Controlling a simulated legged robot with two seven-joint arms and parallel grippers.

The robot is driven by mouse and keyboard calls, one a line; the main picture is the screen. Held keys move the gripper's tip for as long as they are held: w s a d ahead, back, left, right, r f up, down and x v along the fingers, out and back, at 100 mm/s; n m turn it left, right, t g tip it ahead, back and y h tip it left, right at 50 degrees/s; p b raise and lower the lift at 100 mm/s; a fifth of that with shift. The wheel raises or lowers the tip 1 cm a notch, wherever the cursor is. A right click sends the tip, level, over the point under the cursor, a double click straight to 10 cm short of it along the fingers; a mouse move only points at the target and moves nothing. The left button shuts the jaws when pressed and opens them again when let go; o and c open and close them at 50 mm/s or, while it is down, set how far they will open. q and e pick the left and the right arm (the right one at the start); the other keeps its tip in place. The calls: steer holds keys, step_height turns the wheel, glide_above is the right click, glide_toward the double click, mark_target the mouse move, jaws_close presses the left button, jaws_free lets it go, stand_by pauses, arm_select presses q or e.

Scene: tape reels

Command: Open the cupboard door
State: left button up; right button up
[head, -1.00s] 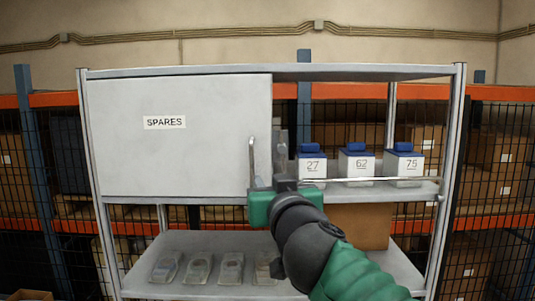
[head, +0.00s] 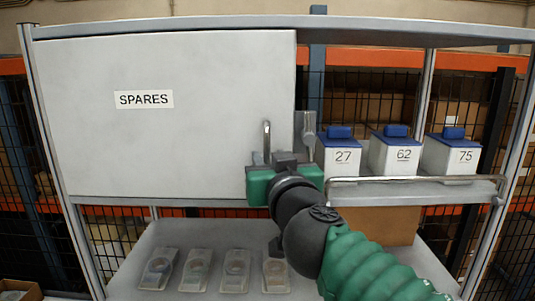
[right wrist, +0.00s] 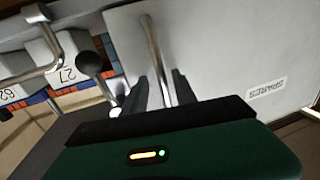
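The cupboard door (head: 200,100) is a flat grey panel with a SPARES label (head: 144,99), and it is closed. Its upright bar handle (head: 266,138) is near the right edge. My right gripper (head: 270,158) is at the handle's lower end. In the right wrist view, the two dark fingers of my right gripper (right wrist: 161,85) stand apart, one on each side of the handle (right wrist: 157,50), with gaps visible. The handle's lower end is hidden behind the gripper body. My left gripper is in no view.
White boxes with blue lids, numbered 27 (head: 343,157), 62 (head: 394,153) and 75 (head: 452,154), stand on the shelf right of the door behind a metal rail (head: 415,180). Several clear packs (head: 236,268) lie on the lower shelf. A grey upright fitting (head: 306,128) is beside the door edge.

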steer(key=shift+s+a+r, duration=0.1)
steer(key=shift+s+a, duration=0.3)
steer(key=shift+a, duration=0.15)
steer(key=shift+c, duration=0.2)
steer(key=shift+s+a, duration=0.1)
steer(key=shift+c, duration=1.3)
steer(key=shift+d, duration=0.5)
jaws_close()
steer(key=shift+w+d, duration=0.2)
steer(key=shift+w, duration=0.05)
steer(key=shift+s+a, duration=0.1)
steer(key=shift+a, duration=0.25)
steer(key=shift+d, duration=0.2)
steer(key=shift+a+f, duration=0.1)
steer(key=shift+f, duration=0.1)
